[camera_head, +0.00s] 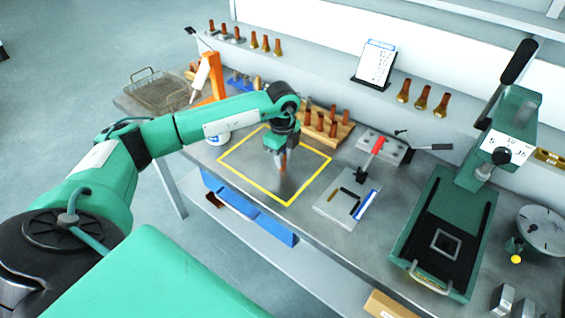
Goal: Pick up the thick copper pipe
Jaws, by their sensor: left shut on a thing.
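My left arm reaches in from the left over the metal workbench. My left gripper (281,153) points down inside the yellow square outline (315,178) on the bench. It is shut on a copper pipe (283,165), whose lower part shows below the fingers. I cannot tell whether the pipe's lower end touches the bench. More copper pipes (333,129) stand upright in a wooden block (344,133) just behind and right of the gripper. The arm partly hides the block's left side. My right gripper is not in view.
A grey plate with a black tool (349,196) lies right of the square. A red-handled clamp fixture (377,146) and a green press (440,235) stand further right. A white tub (217,137) and an orange stand (211,88) are left. Brass-based copper pieces line the shelf (330,60).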

